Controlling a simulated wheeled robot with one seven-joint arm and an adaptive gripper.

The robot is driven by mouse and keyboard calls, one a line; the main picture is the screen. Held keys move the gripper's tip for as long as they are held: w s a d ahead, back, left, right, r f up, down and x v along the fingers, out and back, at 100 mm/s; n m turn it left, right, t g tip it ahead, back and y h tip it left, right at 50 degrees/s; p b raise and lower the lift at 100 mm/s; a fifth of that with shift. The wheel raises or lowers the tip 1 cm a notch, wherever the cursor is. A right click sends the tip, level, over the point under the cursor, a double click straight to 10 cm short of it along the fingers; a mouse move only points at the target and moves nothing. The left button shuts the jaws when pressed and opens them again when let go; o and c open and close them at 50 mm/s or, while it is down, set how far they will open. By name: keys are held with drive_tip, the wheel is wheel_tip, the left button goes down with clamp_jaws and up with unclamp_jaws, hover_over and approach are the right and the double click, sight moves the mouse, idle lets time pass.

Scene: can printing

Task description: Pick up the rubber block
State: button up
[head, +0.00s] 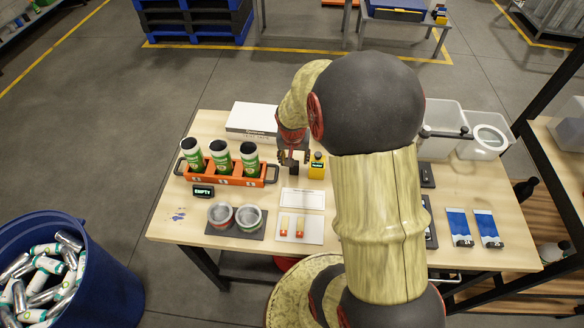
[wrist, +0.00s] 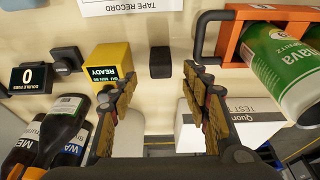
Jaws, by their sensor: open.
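A small black block, which looks like the rubber block (wrist: 160,62), lies on the wooden table. In the wrist view it sits in the gap between my fingertips, just ahead of them, with clear space on both sides. In the head view a dark block (head: 294,168) shows just below my gripper (head: 293,157). My gripper (wrist: 158,74) is open and empty, pointing down at the table. I cannot tell the exact height of the fingertips above the block.
A yellow box reading READY (wrist: 110,66) stands close to one finger. The orange can rack (head: 230,176) with green cans is on the other side. A white box (head: 252,118) lies behind. White cards with small blocks (head: 300,229) lie in front.

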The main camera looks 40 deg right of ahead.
sight(294, 168)
drive_tip(key=shift+b+x, duration=0.45)
drive_tip(key=shift+x, duration=2.3)
drive_tip(key=c, duration=0.3)
clamp_jaws()
